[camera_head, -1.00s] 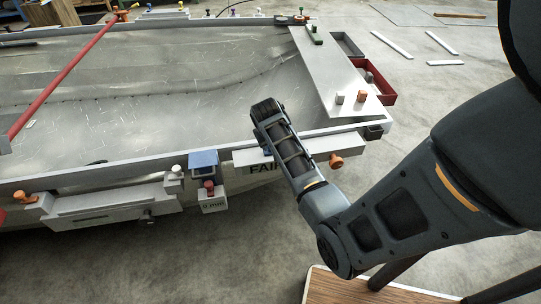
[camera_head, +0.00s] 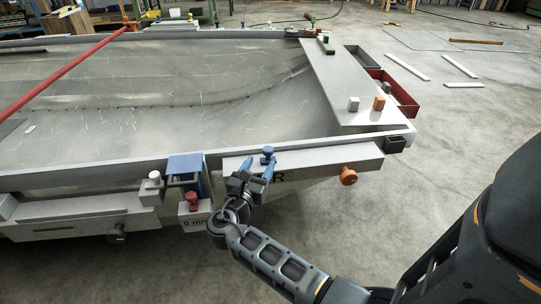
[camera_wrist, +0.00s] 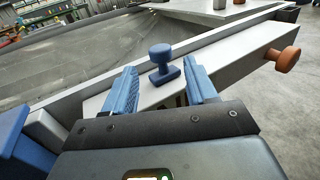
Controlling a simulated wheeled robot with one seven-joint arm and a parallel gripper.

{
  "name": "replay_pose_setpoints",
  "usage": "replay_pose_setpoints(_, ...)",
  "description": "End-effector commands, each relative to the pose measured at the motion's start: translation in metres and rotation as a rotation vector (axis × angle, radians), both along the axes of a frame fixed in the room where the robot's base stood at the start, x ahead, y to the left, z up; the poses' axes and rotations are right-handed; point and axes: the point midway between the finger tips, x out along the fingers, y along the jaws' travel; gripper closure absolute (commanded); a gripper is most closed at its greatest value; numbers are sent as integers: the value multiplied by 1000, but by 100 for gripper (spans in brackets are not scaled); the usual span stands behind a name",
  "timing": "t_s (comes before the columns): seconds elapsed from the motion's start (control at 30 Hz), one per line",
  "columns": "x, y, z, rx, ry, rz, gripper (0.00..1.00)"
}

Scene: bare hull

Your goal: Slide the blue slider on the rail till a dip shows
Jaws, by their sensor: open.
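The blue slider (camera_head: 267,153) is a small knob on a flat foot, sitting on the pale rail (camera_head: 330,158) along the hull's near edge. In the wrist view the blue slider (camera_wrist: 161,60) stands upright between and just beyond the fingertips, with gaps on both sides. My gripper (camera_head: 257,168) is open, its two blue fingers pointing at the slider from the near side; the fingers also show in the wrist view (camera_wrist: 160,78). Dark lettering on the rail's front is partly hidden by my gripper. No dip can be made out.
A blue-topped box (camera_head: 186,164) stands left of the rail, with a red knob (camera_head: 192,201) and a label reading "0 mm" (camera_head: 194,220) below. An orange knob (camera_head: 348,176) sticks out at the rail's right end. A pale knob (camera_head: 153,181) is further left. The hull interior is open.

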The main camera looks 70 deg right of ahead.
Motion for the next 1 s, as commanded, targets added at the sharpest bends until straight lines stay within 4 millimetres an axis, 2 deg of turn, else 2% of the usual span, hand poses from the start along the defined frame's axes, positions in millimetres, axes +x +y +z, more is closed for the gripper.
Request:
replay_pose_setpoints(0.5,0,-67,1,-3,3,-3,43)
replay_pose_setpoints(0.67,0,-76,1,-2,4,-2,43)
replay_pose_setpoints(0.9,0,-77,1,-2,3,-1,43)
replay_pose_setpoints(1.0,0,-77,1,-2,3,-1,51)
